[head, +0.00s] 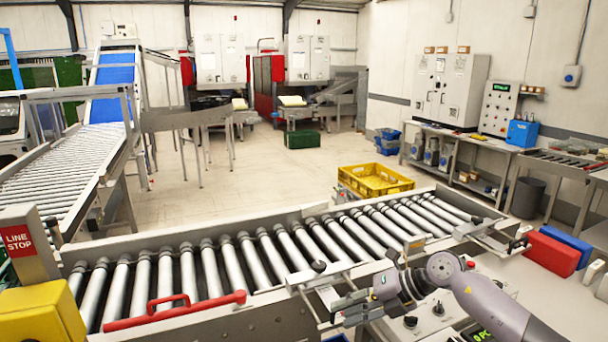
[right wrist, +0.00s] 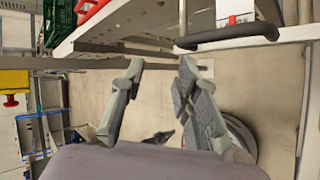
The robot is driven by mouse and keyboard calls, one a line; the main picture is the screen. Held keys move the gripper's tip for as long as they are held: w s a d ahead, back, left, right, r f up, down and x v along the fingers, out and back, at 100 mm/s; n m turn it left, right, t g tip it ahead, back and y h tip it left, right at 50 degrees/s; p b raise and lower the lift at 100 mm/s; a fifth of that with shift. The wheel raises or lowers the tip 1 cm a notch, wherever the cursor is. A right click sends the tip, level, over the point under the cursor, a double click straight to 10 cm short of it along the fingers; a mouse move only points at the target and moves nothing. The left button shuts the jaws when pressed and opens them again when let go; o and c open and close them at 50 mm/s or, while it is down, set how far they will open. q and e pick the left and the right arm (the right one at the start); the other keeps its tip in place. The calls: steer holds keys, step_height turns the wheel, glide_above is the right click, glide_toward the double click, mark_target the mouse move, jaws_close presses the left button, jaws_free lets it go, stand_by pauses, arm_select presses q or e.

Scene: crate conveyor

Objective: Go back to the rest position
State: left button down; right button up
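My right gripper (head: 352,312) is at the near side of the roller conveyor, low in front of its frame, with its arm coming in from the lower right. In the right wrist view its two fingers (right wrist: 160,68) stand apart with nothing between them, above the floor. A black handle (right wrist: 228,35) on the conveyor's edge lies just beyond the fingertips. My left gripper is not in the head view.
The roller conveyor (head: 235,262) crosses in front of me, its rollers empty. A red bar handle (head: 200,306) is at its near edge, beside a yellow box (head: 40,315) and LINE STOP sign (head: 18,241). A yellow crate (head: 375,181) stands behind it. Open floor lies beyond.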

steer(key=s+a+r+m+t+y, duration=0.3)
steer(key=a+r+m+t+y, duration=0.3)
steer(key=a, duration=0.4)
steer(key=d+m+t+h, duration=1)
steer(key=d+m, duration=0.1)
steer(key=m, duration=0.6)
steer(key=s+d+f+m+g+h, duration=0.3)
steer(key=s+d+f+m+h, duration=0.35)
steer(key=f, duration=0.35)
steer(key=s+d+f+m+g, duration=0.2)
steer(key=s+f+g, duration=0.45)
steer(key=s, duration=0.65)
steer(key=s+d+f+m+g, duration=0.2)
steer(key=s+f+g, duration=0.5)
steer(key=s, duration=0.5)
steer(key=s+f, duration=0.2)
steer(key=f, duration=1.3)
steer(key=s+f, duration=0.2)
steer(key=f, duration=1.3)
steer(key=s+d+f+g, duration=0.1)
steer(key=s+d+f, duration=0.1)
steer(key=s+f, duration=1.1)
steer(key=shift+s+d+n, duration=0.25)
steer(key=shift+s+n, duration=0.1)
steer(key=shift+s, duration=0.7)
